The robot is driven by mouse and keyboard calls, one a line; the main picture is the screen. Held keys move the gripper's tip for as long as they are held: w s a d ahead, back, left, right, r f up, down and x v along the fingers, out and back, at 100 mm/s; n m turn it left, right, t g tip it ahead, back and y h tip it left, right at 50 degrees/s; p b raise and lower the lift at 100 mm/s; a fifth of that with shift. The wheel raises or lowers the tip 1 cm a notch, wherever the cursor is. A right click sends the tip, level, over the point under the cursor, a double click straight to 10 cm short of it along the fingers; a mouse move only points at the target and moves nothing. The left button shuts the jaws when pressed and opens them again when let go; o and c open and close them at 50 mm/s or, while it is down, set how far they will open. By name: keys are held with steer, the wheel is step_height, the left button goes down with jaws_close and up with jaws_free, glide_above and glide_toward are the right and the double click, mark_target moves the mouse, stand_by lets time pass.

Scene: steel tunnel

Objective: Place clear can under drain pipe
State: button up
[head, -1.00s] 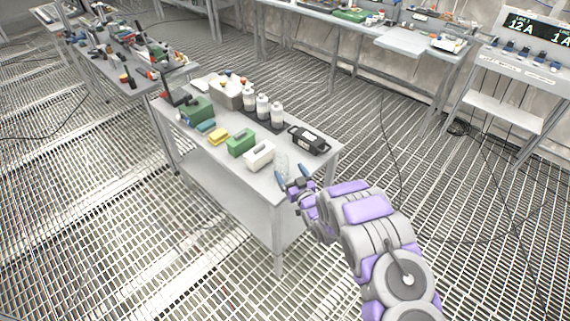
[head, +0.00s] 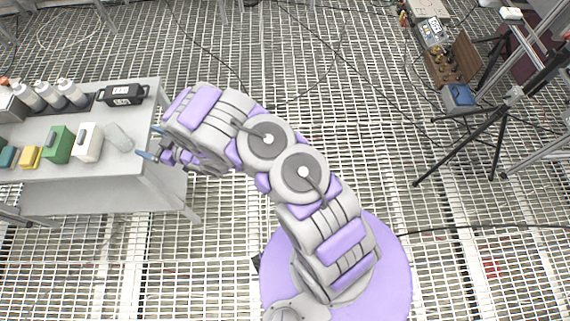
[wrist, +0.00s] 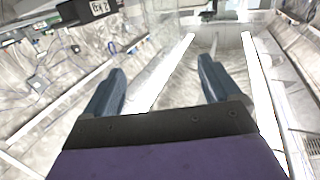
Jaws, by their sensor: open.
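The clear can (head: 119,137), a see-through cylinder, lies or stands on the right end of the grey table, beside a white container; its pose is hard to tell. My gripper (head: 151,143) is open at the table's right edge, its blue fingers pointing toward the can with a small gap. In the wrist view the two fingers (wrist: 162,75) are spread with nothing held between them. A clear surface shows faintly beyond them, its outline hard to make out. I cannot pick out a drain pipe in any view.
The grey table (head: 110,192) also carries a white container (head: 88,142), a green one (head: 58,144), a black case (head: 123,95) and several white bottles. A black tripod (head: 500,115) and a blue box (head: 459,96) stand at the right. Open grated floor lies between.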

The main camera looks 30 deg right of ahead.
steer(key=w+d+r+m+g+h, duration=0.1)
steer(key=w+d+r+m+h, duration=0.1)
steer(key=d+r+h, duration=0.6)
steer(key=w+d+r+m+g+h, duration=0.1)
steer(key=w+d+r+m+h, duration=0.15)
steer(key=d, duration=1.05)
steer(key=s+d+r+m+g+h, duration=0.1)
steer(key=s+d+r, duration=0.5)
steer(key=s, duration=0.6)
steer(key=s+d+r+m+g+h, duration=0.2)
steer(key=s+d+r+g, duration=0.4)
steer(key=s, duration=0.7)
steer(key=shift+r+m, duration=0.2)
steer(key=shift+m, duration=0.15)
steer(key=s+r+g, duration=0.1)
steer(key=s, duration=0.6)
steer(key=s+a+r+g, duration=0.1)
steer(key=s+r+g, duration=0.1)
steer(key=s, duration=0.6)
steer(key=s+r+g+y, duration=0.1)
steer(key=s+g, duration=0.1)
steer(key=s, duration=0.5)
steer(key=shift+s+a+r+m, duration=0.3)
steer(key=shift+s+a+m, duration=0.05)
steer(key=shift+s+m, duration=0.05)
